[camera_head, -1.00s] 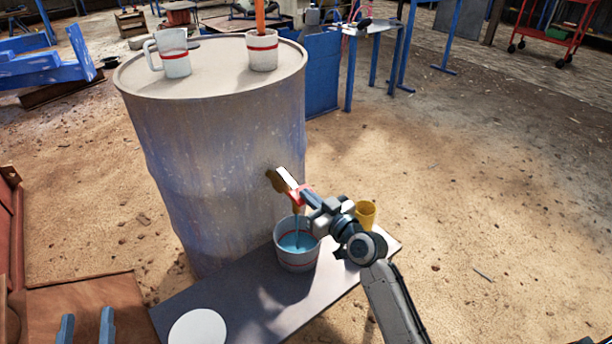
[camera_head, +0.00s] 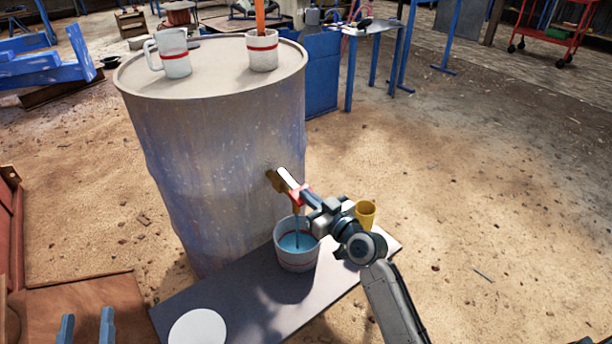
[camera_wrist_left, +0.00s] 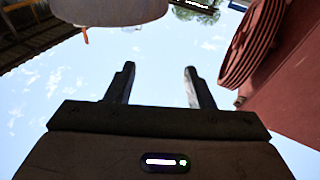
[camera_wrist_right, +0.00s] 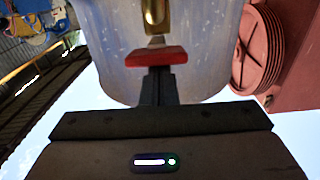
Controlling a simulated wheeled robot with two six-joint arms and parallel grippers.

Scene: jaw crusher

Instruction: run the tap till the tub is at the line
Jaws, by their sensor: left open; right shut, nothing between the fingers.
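A brass tap (camera_head: 274,180) sticks out of the side of a big drum (camera_head: 215,150). Its red handle (camera_head: 300,193) also shows in the right wrist view (camera_wrist_right: 157,56). A blue stream falls from the tap into a white tub (camera_head: 297,259) with red bands, which holds blue water (camera_head: 299,242). The water surface is below the rim; I cannot tell exactly how it sits against the line. My right gripper (camera_wrist_right: 158,78) is shut and empty, its fingertips at the red handle. My left gripper (camera_head: 86,325) is open and empty at the bottom left, away from the tub.
The tub stands on a grey bench (camera_head: 250,300) with a white disc (camera_head: 198,328) and a yellow cup (camera_head: 366,213). A white mug (camera_head: 174,55) and a white pot (camera_head: 262,52) stand on the drum. Sandy floor to the right is clear.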

